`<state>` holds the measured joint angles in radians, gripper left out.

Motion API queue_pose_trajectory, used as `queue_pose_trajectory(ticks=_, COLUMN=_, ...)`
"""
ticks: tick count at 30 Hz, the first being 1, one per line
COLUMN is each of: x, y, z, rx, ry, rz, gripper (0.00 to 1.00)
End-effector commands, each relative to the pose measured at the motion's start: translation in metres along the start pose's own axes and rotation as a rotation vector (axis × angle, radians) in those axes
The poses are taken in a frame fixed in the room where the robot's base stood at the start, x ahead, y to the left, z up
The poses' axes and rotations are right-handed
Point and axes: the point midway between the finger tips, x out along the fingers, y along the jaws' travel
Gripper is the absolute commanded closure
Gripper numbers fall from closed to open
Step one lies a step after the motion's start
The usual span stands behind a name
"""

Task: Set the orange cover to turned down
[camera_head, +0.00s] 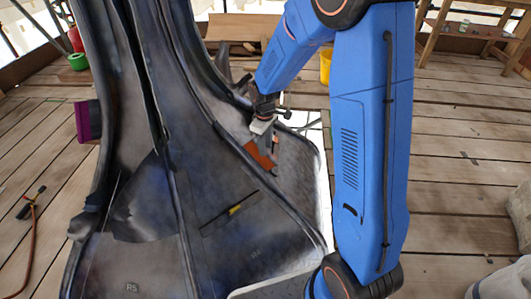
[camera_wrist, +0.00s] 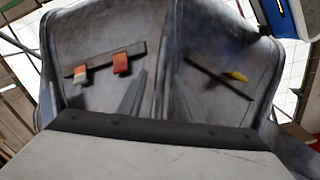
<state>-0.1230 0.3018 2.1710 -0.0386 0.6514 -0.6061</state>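A dark strip (camera_wrist: 104,60) on the metal surface carries two small pieces in the wrist view. One is an orange cover (camera_wrist: 80,72) with a pale part at its lower end; the other is a red-orange piece (camera_wrist: 121,64). In the head view, an orange patch (camera_head: 262,156) shows just below my gripper (camera_head: 266,137); which piece it is, I cannot tell. The wrist view shows my gripper (camera_wrist: 161,82) with its two grey fingers apart and nothing between them. Both pieces lie left of the fingers there. Whether the cover is turned up or down is unclear.
A second dark strip with a yellow piece (camera_wrist: 238,76) sits on the neighbouring panel, also in the head view (camera_head: 236,209). A raised ridge separates the panels. A purple block (camera_head: 88,120) sticks out at the left. Plank flooring (camera_head: 465,150) surrounds the spire.

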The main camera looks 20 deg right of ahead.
Motion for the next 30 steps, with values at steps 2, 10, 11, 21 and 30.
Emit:
queue_pose_trajectory(ticks=2, x=0.013, y=-0.001, z=0.001, rx=0.000, ry=-0.003, rz=-0.002, gripper=0.68)
queue_pose_trajectory(ticks=10, x=0.036, y=0.000, z=0.001, rx=0.000, ry=-0.001, rz=-0.001, gripper=0.68)
queue_pose_trajectory(ticks=11, x=0.037, y=0.000, z=0.001, rx=0.000, ry=-0.001, rz=-0.001, gripper=0.68)
queue_pose_trajectory(ticks=21, x=0.039, y=0.000, z=0.000, rx=0.000, ry=0.000, rz=0.000, gripper=0.75)
queue_pose_trajectory(ticks=30, x=0.039, y=0.000, z=0.000, rx=-0.001, ry=0.000, rz=-0.001, gripper=1.00)
